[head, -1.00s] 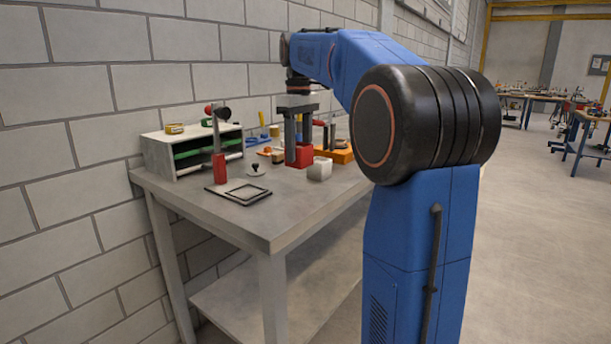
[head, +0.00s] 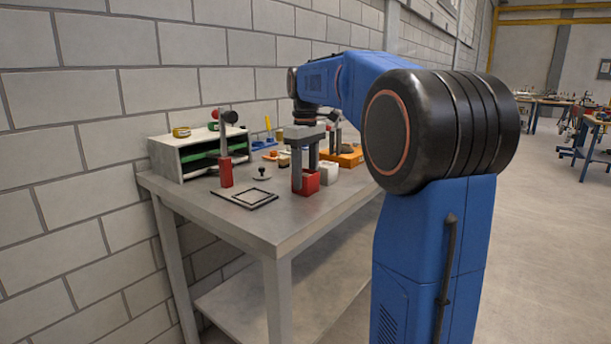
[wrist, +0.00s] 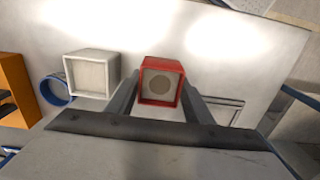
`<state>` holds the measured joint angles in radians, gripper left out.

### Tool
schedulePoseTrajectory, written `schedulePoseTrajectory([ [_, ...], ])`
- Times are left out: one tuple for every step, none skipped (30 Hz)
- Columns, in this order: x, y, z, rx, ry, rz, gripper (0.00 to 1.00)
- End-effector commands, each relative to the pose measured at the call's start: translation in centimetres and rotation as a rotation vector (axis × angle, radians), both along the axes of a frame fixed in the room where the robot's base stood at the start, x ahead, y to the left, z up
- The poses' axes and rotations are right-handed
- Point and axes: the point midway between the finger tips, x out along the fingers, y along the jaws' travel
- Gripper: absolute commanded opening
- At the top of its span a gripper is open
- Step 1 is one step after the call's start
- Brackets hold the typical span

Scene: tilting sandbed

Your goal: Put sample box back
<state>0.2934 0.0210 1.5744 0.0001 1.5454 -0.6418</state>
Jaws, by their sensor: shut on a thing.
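A small open red box (head: 306,183) with a pale inside and a round mark at its bottom is between the fingers of my gripper (head: 305,165), which is shut on it. In the wrist view the red box (wrist: 161,82) sits upright between the fingertips (wrist: 160,97). Whether it touches the table cannot be told. A dark square outline frame (head: 246,194) lies flat on the table to the left of the box. In the wrist view the frame (wrist: 238,106) is partly hidden behind a finger.
A white open box (head: 328,172) stands close behind the red box. A red stand with a rod (head: 226,171), a small black-knobbed disc (head: 262,174) and a white shelf unit (head: 166,155) stand left. The table's front (head: 275,225) is clear.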

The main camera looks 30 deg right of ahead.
Motion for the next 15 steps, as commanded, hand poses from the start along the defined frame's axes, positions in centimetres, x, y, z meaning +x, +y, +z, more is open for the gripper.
schedulePoseTrajectory([
  [0.00, 0.00, -0.06, 0.000, 0.000, 0.000, 0.51],
  [0.00, 0.00, -0.05, 0.000, 0.000, 0.000, 0.59],
  [0.00, 0.00, -0.04, 0.000, 0.000, 0.000, 0.65],
  [0.00, 0.00, -0.04, 0.000, 0.000, 0.000, 0.65],
  [0.00, 0.00, -0.04, 0.000, 0.000, 0.000, 0.65],
  [0.00, 0.00, -0.04, 0.000, 0.000, 0.000, 0.65],
  [0.00, 0.00, -0.04, 0.000, 0.000, 0.000, 0.65],
  [0.00, 0.00, -0.04, 0.000, 0.000, 0.000, 0.65],
  [0.00, 0.00, -0.04, 0.000, 0.000, 0.000, 0.65],
  [0.00, 0.00, -0.04, 0.000, 0.000, 0.000, 0.65],
  [0.00, 0.00, -0.03, 0.000, 0.000, 0.000, 0.65],
  [0.00, 0.00, 0.04, 0.000, 0.000, 0.000, 0.65],
  [0.00, 0.00, 0.13, 0.000, 0.000, 0.000, 0.65],
  [0.01, 0.00, 0.27, 0.000, 0.000, 0.000, 0.65],
  [0.02, 0.00, 0.53, 0.000, 0.000, 0.000, 0.65],
])
